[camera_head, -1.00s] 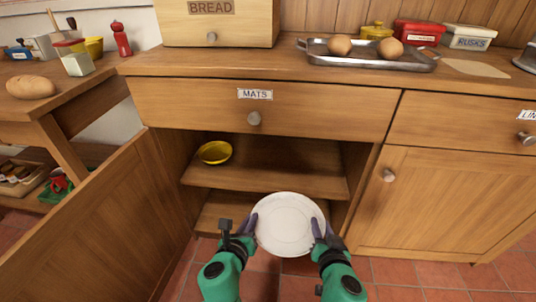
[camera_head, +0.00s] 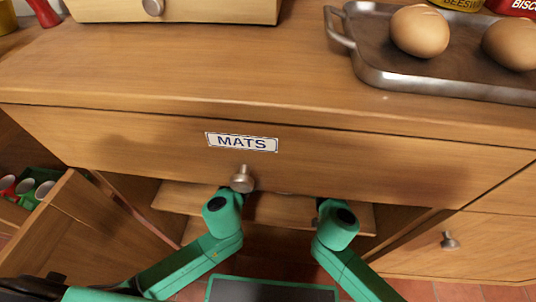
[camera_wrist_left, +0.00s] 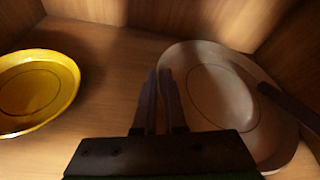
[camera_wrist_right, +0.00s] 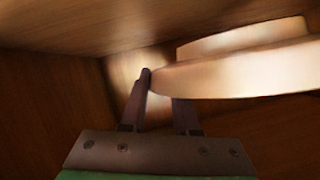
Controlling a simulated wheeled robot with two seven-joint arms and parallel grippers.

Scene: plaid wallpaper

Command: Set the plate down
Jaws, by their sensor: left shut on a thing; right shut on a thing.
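The white plate (camera_wrist_left: 215,100) is inside the open cupboard, above or on the shelf (camera_wrist_left: 115,50). My left gripper (camera_wrist_left: 168,100) is shut on its near left rim in the left wrist view. My right gripper (camera_wrist_right: 162,100) is shut on the opposite side, and the plate's rim (camera_wrist_right: 235,75) shows nearly edge-on in the right wrist view. A dark finger of the right gripper also shows at the plate's right in the left wrist view. In the head view the drawer front hides both grippers and most of the plate. I cannot tell whether the plate touches the shelf.
A yellow dish (camera_wrist_left: 40,90) lies on the shelf to the left of the plate, with a gap of bare shelf between. The MATS drawer (camera_head: 330,175) is shut above my forearms. The open cupboard door (camera_head: 90,240) stands at the left. A tray (camera_head: 385,75) with eggs is on the counter.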

